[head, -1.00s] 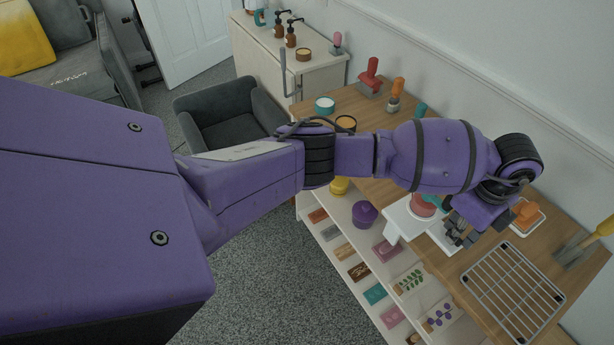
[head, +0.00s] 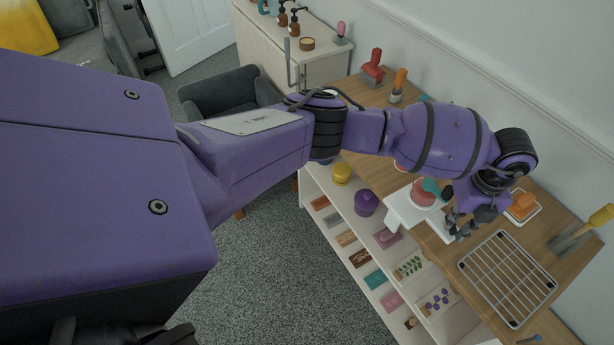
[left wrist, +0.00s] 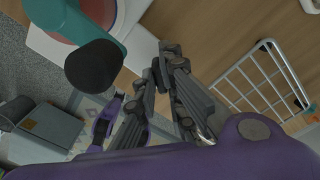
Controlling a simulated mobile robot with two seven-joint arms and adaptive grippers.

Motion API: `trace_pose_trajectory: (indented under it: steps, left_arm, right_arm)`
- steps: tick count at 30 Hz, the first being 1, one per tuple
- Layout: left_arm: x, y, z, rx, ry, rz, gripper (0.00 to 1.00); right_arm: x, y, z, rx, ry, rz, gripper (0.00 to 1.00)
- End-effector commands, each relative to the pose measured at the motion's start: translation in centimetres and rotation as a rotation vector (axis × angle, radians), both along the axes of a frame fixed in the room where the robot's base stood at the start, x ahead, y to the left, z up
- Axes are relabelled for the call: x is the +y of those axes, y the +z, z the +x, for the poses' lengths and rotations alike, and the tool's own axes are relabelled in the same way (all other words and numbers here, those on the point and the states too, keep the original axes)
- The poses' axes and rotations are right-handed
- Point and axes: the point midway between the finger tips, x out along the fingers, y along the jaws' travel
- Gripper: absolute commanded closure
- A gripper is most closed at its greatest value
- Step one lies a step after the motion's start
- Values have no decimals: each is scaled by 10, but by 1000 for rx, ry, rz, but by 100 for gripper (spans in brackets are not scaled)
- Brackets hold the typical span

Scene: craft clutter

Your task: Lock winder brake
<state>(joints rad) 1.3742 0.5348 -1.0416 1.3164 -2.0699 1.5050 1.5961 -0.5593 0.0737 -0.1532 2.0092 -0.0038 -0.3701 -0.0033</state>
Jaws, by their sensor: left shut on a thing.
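The winder has a white base (head: 398,212), a pink-red round top (head: 421,193) and a teal crank (head: 432,186). It stands at the front edge of the wooden bench. In the left wrist view its teal crank (left wrist: 118,48), with a black knob (left wrist: 95,67), lies beside my fingers, apart from them. My left gripper (head: 457,226) is at the right end of the winder. In the left wrist view its fingertips (left wrist: 162,68) are shut on a small dark part, likely the brake, which the fingers mostly hide.
A wire rack (head: 508,278) lies just right of my gripper. An orange item (head: 522,206) on a white dish and a yellow-handled scraper (head: 582,232) are behind. Lower shelves hold a purple pot (head: 366,203) and several coloured blocks.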

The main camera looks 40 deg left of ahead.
Motion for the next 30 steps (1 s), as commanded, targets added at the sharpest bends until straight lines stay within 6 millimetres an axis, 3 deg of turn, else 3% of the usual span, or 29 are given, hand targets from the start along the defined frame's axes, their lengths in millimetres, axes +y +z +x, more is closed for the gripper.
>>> trace_pose_trajectory:
  steps: [18, 30]
  left_arm:
    - [-1, 5, 3, -5, -578, 0, 100]
    - [-1, 5, 3, -5, -845, -1, 100]
  right_arm:
    - [-1, 9, 0, -4, -1, 0, 100]
    - [-1, 9, -1, -4, -1, 0, 100]
